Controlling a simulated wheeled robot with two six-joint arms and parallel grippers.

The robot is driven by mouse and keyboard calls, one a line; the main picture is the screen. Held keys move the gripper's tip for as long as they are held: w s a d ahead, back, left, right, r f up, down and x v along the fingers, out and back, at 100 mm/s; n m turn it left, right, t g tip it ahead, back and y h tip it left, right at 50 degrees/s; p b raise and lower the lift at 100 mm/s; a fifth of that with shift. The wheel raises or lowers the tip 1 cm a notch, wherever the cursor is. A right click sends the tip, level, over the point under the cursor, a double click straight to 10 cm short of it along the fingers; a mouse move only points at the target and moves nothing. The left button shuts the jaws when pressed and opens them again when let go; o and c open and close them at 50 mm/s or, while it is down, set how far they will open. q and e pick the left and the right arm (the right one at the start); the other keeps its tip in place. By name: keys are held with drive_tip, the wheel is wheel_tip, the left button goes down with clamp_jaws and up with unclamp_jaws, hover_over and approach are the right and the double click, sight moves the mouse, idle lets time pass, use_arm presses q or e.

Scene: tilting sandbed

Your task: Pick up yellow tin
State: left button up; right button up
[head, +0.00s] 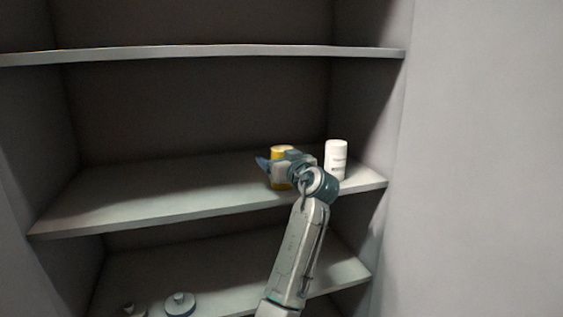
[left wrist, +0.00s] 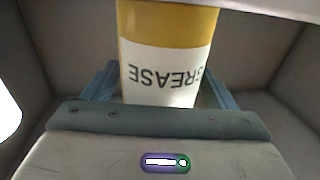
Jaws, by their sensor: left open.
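The yellow tin (head: 281,150) stands on the middle shelf, partly hidden behind my left gripper (head: 268,166) in the head view. In the left wrist view the tin (left wrist: 168,24) shows a yellow band and a white label reading GREASE, upside down. My left gripper (left wrist: 160,88) is open, with one finger on each side of the tin's lower part in that view. I cannot tell whether the fingers touch it. My right gripper is not in view.
A white bottle (head: 336,158) stands on the middle shelf (head: 150,200), just right of the tin. The shelf left of the tin is clear. An upper shelf (head: 200,52) runs above. A round lidded object (head: 180,304) sits on the lower shelf. A wall closes the right side.

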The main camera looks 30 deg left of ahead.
use_arm(q)
drive_tip(key=shift+w+f, duration=0.1)
drive_tip(key=shift+w, duration=0.05)
drive_tip(key=shift+d, duration=0.1)
drive_tip(key=c, duration=1.3)
